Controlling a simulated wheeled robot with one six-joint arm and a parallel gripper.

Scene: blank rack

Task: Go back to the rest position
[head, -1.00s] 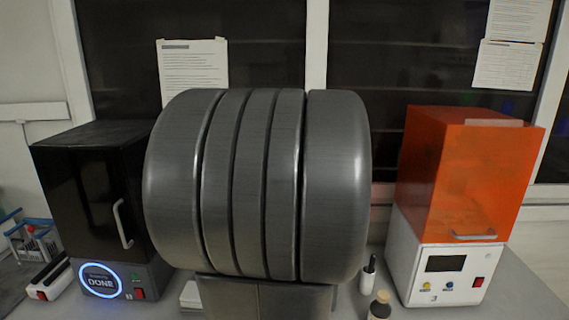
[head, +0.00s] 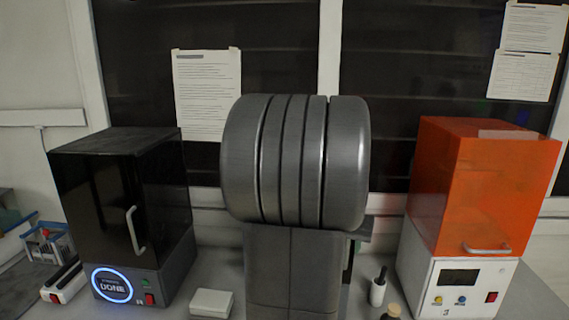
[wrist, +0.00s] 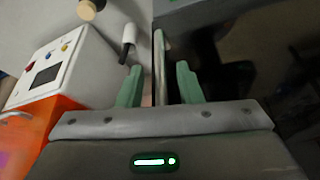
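My gripper (wrist: 159,85) shows in the wrist view with two green fingers standing apart. A thin pale strip (wrist: 160,65) shows in the gap between them, with space on both sides; I cannot tell what it belongs to. I see nothing gripped. In the head view my large grey arm links fill the middle and hide the bench behind them; I cannot make out the fingers there.
A black machine (head: 120,205) with a lit ring reading DONE stands left. A white machine with an orange cover (head: 480,185) stands right.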

